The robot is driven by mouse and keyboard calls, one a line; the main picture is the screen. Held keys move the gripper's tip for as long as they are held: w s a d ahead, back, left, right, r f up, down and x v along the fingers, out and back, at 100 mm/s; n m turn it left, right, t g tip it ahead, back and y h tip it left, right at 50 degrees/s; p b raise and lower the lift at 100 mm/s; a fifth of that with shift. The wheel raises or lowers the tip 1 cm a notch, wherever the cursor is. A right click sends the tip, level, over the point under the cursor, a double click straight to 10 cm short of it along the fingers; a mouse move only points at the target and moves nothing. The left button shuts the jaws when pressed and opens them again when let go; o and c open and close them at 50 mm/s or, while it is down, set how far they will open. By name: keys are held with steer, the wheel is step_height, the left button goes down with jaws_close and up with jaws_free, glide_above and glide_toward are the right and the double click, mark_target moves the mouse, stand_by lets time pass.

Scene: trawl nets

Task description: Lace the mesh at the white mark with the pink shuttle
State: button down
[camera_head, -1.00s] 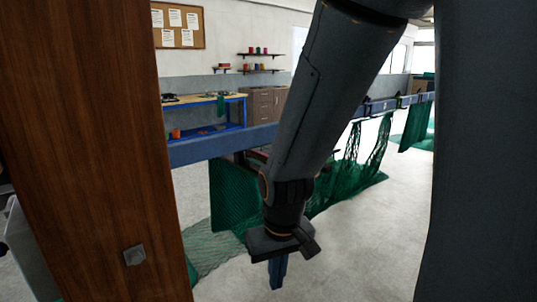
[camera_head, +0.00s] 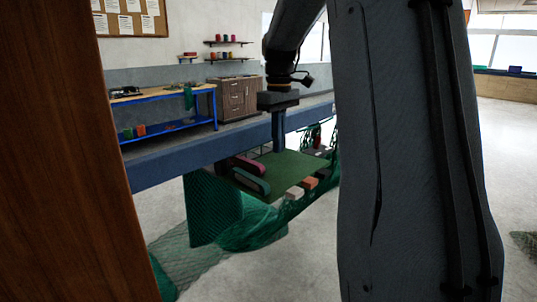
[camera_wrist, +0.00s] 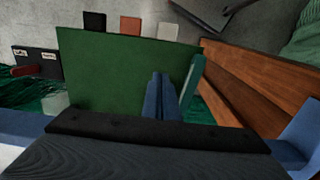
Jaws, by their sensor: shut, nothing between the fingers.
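A green board (camera_head: 285,166) sits beside the blue rail. Near its left edge lies a pink shuttle (camera_head: 247,165), with a green shuttle (camera_head: 251,181) in front of it. In the wrist view the green shuttle (camera_wrist: 193,88) is at the board's right edge, just right of my fingers; I cannot make out the pink one there. My gripper (camera_head: 279,150) points down over the board, shut and empty; its blue fingers also show in the wrist view (camera_wrist: 160,88). Green netting (camera_head: 215,212) hangs below the rail. I cannot make out the white mark on it with certainty.
White (camera_head: 294,193), orange (camera_head: 310,183) and black (camera_head: 323,174) blocks line the board's front edge. A brown wooden post (camera_head: 65,160) blocks the left side. A blue workbench (camera_head: 165,110) stands behind.

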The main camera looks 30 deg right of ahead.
mark_target(249, 160)
step_height(249, 160, down, 9)
steer(key=p, duration=0.3)
steer(key=shift+s+a+f, duration=0.1)
steer(key=shift+f, duration=0.05)
steer(key=w, duration=0.1)
steer(key=w+a+p, duration=0.1)
steer(key=w, duration=0.1)
steer(key=shift+w+a+p, duration=0.15)
steer(key=shift+w+p, duration=0.15)
steer(key=shift+w, duration=0.15)
steer(key=w+a, duration=0.1)
steer(key=w, duration=0.1)
steer(key=w+a, duration=0.1)
steer(key=w, duration=0.2)
steer(key=w+a+b, duration=0.1)
steer(key=w, duration=0.2)
steer(key=shift+s, duration=0.1)
steer(key=s, duration=0.1)
steer(key=s+d+r, duration=0.1)
steer(key=s, duration=0.1)
steer(key=shift+s+d+r+p, duration=0.15)
steer(key=shift+s+d+p, duration=0.1)
steer(key=shift+s+p, duration=0.1)
step_height(249, 160, up, 9)
steer(key=b, duration=0.3)
